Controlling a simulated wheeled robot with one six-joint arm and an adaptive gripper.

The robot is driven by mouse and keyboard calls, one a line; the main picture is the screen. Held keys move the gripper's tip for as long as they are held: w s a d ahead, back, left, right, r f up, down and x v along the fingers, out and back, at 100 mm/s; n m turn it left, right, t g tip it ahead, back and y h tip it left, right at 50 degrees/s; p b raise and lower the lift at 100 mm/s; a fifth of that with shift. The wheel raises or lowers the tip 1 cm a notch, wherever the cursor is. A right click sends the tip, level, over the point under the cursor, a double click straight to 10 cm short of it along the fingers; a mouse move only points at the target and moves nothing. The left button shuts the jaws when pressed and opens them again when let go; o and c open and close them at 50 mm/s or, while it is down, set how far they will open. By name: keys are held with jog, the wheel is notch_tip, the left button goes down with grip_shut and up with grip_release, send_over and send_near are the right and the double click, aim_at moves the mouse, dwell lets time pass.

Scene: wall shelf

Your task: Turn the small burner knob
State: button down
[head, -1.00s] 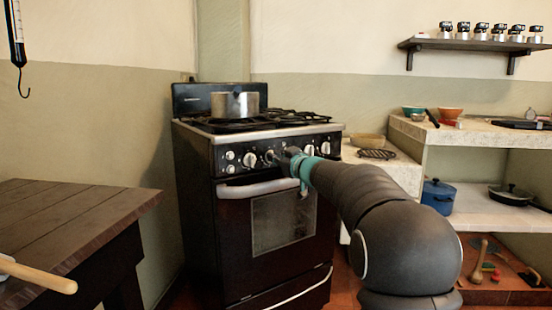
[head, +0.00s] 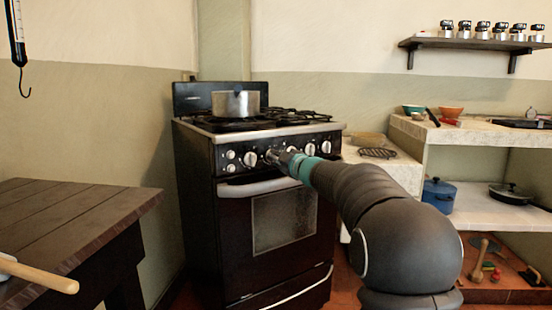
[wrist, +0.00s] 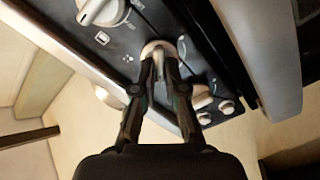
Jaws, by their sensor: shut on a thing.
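The black stove (head: 200,165) has a row of pale round knobs on its front panel. My gripper (head: 272,156) reaches the panel from the right, at a knob between the other front knobs. In the wrist view my gripper (wrist: 160,58) has its two fingers shut on this burner knob (wrist: 156,47), one finger on each side of its raised grip. The fingers hide part of it, and its marking cannot be read.
The oven handle (head: 258,187) runs just below the knobs. A metal pot (head: 235,104) stands on the stove top. A wooden table (head: 75,215) is at the left, and a pale counter (head: 398,172) adjoins the stove's right side.

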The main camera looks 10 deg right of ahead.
jog(key=n, duration=0.3)
jog(key=n+b, duration=0.1)
jog(key=n, duration=0.1)
jog(key=shift+f+n+b, duration=0.2)
jog(key=shift+n+b, duration=0.1)
jog(key=shift+n, duration=0.1)
dwell(0.4)
jog(key=c, duration=1.2)
grip_release()
jog(key=shift+a, duration=0.1)
jog(key=v, duration=1.2)
